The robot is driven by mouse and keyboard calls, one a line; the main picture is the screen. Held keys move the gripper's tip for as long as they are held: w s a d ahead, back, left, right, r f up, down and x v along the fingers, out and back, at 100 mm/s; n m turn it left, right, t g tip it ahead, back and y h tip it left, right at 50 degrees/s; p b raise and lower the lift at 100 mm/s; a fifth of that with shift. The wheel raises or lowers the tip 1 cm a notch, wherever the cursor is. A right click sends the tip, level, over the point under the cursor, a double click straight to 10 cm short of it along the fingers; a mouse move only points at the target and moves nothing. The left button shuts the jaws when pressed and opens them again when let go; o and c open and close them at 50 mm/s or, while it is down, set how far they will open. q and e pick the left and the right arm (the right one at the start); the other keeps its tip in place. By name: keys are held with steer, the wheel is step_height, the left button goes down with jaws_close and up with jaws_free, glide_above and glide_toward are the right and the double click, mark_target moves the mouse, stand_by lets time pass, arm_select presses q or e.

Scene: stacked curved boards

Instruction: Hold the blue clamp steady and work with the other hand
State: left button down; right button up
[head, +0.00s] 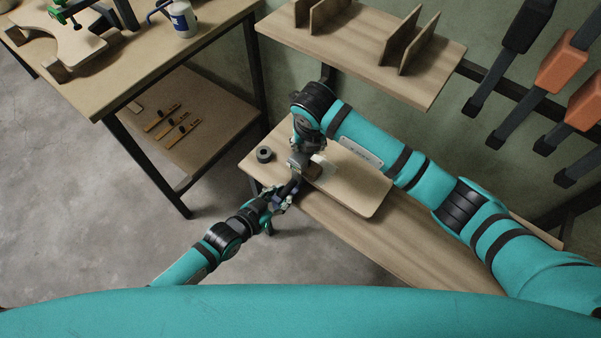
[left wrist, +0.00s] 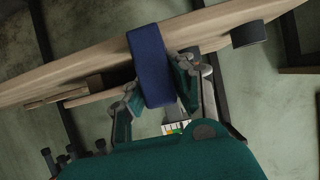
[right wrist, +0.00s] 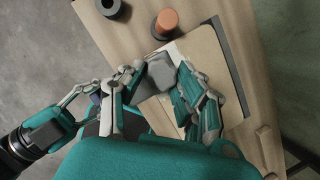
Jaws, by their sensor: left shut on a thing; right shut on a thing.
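The blue clamp (left wrist: 150,65) is a dark blue band at the edge of a pale wooden board in the left wrist view. My left gripper (left wrist: 156,88) has a finger on each side of it and is shut on it. In the head view the left gripper (head: 277,199) is at the board's front left end, with the clamp (head: 290,187) partly hidden. My right gripper (right wrist: 158,80) is shut on a grey block (right wrist: 160,72) above the tan board (right wrist: 205,55). In the head view the right gripper (head: 303,158) is over the board (head: 362,190), its fingers hard to make out.
A dark roll (head: 264,154) sits at the bench's left end. An orange-topped cylinder (right wrist: 167,20) stands beside the board. A shelf (head: 375,55) with upright boards is behind. A workbench (head: 130,75) stands at left. The bench right of the board looks clear.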

steer(key=shift+w+m+h, duration=0.1)
steer(key=shift+m+h, duration=0.3)
steer(key=shift+m, duration=0.6)
steer(key=shift+m, duration=0.9)
steer(key=shift+m+h, duration=0.5)
steer(key=shift+m, duration=0.4)
steer(key=shift+a, duration=0.1)
